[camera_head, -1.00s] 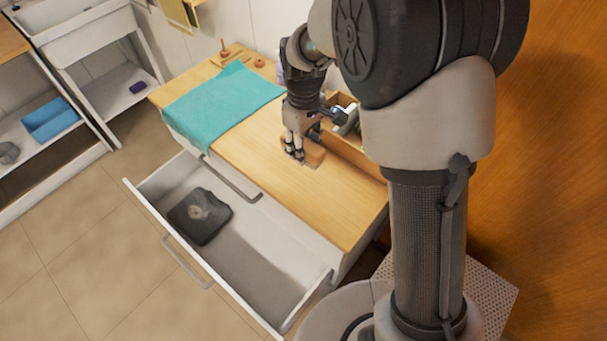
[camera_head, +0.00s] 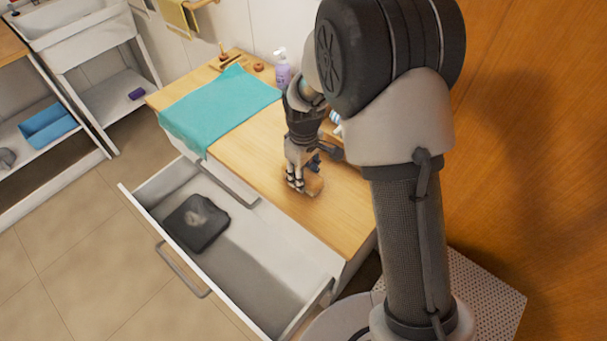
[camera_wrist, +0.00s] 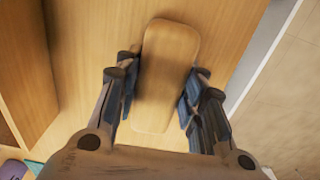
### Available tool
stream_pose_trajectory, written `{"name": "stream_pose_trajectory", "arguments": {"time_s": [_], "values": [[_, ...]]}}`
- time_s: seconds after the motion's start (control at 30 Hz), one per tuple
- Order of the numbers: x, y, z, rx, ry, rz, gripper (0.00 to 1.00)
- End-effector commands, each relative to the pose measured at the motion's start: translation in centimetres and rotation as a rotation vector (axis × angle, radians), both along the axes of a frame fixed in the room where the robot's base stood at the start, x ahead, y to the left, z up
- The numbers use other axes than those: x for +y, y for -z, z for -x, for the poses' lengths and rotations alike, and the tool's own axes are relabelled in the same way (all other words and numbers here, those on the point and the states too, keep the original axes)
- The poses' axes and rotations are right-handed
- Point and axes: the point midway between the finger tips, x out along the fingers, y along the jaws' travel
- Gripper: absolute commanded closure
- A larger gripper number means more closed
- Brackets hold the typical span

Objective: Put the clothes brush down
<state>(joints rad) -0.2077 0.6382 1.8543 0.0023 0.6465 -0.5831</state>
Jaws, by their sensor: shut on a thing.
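The clothes brush is a wooden block with rounded ends. It lies between my fingers in the wrist view (camera_wrist: 168,60), and part of it shows beside the fingertips in the head view (camera_head: 314,188). My gripper (camera_head: 298,182) is shut on the brush, with fingers along both long sides in the wrist view (camera_wrist: 160,85). It points down over the wooden cart top (camera_head: 340,215), right of the teal cloth. The brush is at or just above the surface; I cannot tell if it touches. Its underside is hidden.
The open white drawer (camera_head: 262,285) in front holds a dark square item (camera_head: 196,223). The teal cloth (camera_head: 220,105) covers the top's left part. A purple pump bottle (camera_head: 282,70) stands behind. My arm hides much of the right back. Bare wood lies in front of my gripper.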

Motion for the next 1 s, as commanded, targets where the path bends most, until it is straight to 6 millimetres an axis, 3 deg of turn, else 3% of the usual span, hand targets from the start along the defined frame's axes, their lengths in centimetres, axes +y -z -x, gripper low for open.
{"name": "stream_pose_trajectory", "arguments": {"time_s": [0.1,0.13,0.43,0.77,0.87,1.0], "values": [[0.0,0.3,0.0,0.000,0.000,0.000,0.82],[0.0,0.4,0.0,0.001,0.000,0.001,0.63],[0.0,0.3,0.0,0.000,0.000,0.000,0.43],[0.0,0.0,0.0,0.000,0.000,0.000,0.43],[0.0,-0.9,-0.1,-0.002,0.000,-0.001,0.43],[0.0,-3.6,-0.1,-0.004,0.000,-0.001,0.43]]}}
